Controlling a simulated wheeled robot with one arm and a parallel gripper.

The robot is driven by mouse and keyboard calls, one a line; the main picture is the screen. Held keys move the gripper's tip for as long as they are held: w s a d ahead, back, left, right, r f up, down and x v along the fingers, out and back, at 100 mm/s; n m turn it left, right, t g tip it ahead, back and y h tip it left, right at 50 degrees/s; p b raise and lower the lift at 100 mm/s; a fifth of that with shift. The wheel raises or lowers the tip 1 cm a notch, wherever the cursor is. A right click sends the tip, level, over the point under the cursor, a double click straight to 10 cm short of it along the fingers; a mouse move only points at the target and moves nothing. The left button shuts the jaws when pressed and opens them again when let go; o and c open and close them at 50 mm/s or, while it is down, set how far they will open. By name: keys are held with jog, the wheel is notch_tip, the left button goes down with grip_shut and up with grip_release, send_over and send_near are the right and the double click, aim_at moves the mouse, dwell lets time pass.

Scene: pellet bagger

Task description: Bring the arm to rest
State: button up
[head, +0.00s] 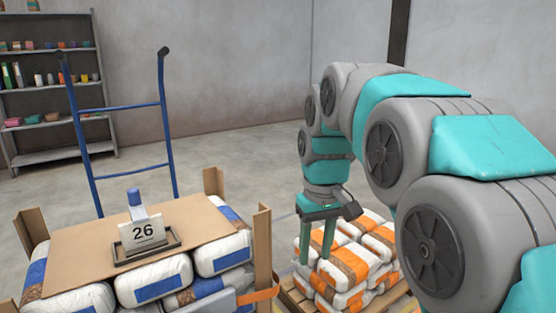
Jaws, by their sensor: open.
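My arm (438,130) is grey and teal, and it reaches in from the right side of the head view. It bends over and down at its far end. My gripper (317,256) points downward with its two green fingers apart. Nothing shows between the fingers. In the picture it overlaps a stack of white and orange bags (345,275). I cannot tell whether the fingertips touch the bags or are only in front of them.
A blue hand truck (122,108) stands behind. A shelf (60,157) is at the back left. Open floor lies beyond.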

jog(key=s+d+f+m, duration=0.1)
jog(key=s+d+f, duration=0.1)
jog(key=s+f, duration=0.3)
jog(key=s+d+f+m+g, duration=0.1)
jog(key=s+d+f, duration=0.2)
jog(key=s, duration=1)
jog(key=s+d+f+m+g, duration=0.1)
jog(key=s+d+f+m, duration=0.1)
jog(key=s+f, duration=0.5)
jog(key=shift+s+d, duration=0.4)
jog(key=shift+s, duration=0.85)
jog(key=shift+a, duration=0.1)
